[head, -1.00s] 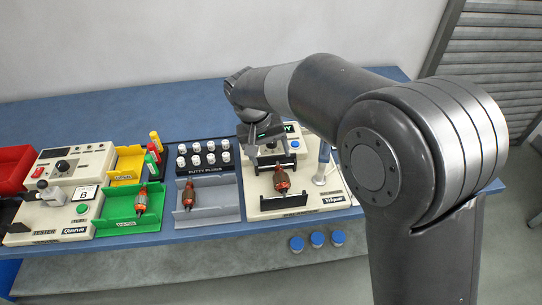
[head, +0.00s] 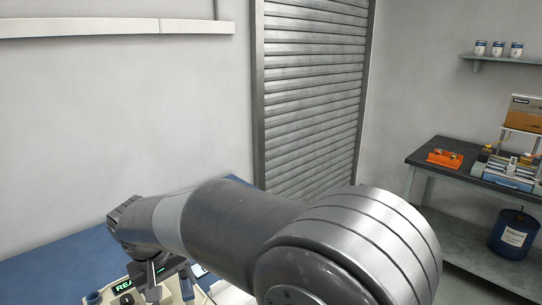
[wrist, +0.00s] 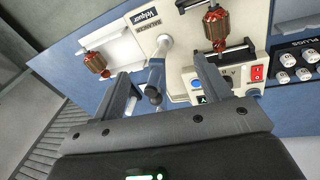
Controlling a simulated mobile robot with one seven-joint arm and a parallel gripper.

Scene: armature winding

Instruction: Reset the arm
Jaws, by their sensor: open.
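My gripper (wrist: 168,88) is open and empty in the wrist view, its two fingers apart above the blue bench. In the head view it shows at the bottom edge (head: 152,282), beside the cream balancer (head: 112,290) with a lit green display. The wrist view shows the balancer (wrist: 255,98) beyond the fingers, with a copper-wound armature (wrist: 215,28) on it. A blue button and a red switch are on its face.
A second armature (wrist: 96,62) lies on a pale tray at left in the wrist view. A rack of white-capped plugs (wrist: 297,66) is at right. In the head view, a far side table (head: 455,172) holds an orange tray and equipment; a blue drum (head: 512,235) stands below.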

